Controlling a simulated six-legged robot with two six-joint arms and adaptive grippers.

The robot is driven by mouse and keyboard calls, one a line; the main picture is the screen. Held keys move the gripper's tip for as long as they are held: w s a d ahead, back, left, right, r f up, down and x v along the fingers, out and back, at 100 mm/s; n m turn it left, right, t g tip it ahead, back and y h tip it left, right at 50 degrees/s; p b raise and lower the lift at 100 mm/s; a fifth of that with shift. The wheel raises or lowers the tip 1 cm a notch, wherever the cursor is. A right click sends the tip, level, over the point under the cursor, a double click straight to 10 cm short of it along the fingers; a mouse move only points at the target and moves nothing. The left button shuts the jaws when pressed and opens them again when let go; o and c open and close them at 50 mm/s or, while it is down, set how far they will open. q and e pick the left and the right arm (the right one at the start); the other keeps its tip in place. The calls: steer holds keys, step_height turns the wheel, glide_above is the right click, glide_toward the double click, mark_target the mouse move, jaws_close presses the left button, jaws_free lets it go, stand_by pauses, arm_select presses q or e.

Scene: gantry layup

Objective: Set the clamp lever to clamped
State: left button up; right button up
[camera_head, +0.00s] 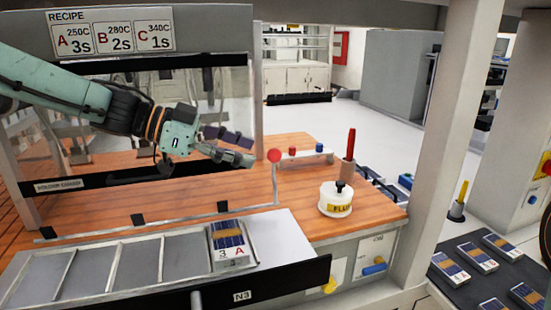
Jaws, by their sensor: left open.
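The clamp lever (275,182) is a thin pale rod topped by a red ball (274,156). It stands roughly upright at the right end of a long pale bar (180,216) with black tabs, which runs along the front of the wooden bench. My left gripper (250,149) reaches in from the left, with its dark-padded fingers apart and empty. Its fingertips appear just left of the red ball; a gap shows between them, and I cannot tell the depth. My right gripper is not in view.
A cell stack (229,244) lies in the front tray (90,268). A grey post (440,130) rises at the right.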

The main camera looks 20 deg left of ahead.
mark_target(274, 162)
arm_select(q)
steer(key=x, duration=0.3)
steer(key=s+b+x, duration=0.1)
steer(key=x, duration=0.2)
steer(key=shift+d+f, duration=0.1)
steer(key=shift+d, duration=0.15)
steer(key=shift+w+d+f, duration=0.2)
steer(key=shift+w+d, duration=0.05)
steer(key=shift+s+d+r, duration=0.25)
steer(key=shift+s+r, duration=0.05)
steer(key=shift+s, duration=0.1)
steer(key=shift+w+a+f, duration=0.25)
steer(key=shift+w, duration=0.15)
steer(key=c, duration=0.6)
steer(key=shift+s+d+r, duration=0.15)
steer(key=shift+s+r, duration=0.05)
jaws_close()
steer(key=shift+w, duration=0.15)
steer(key=shift+r, duration=0.1)
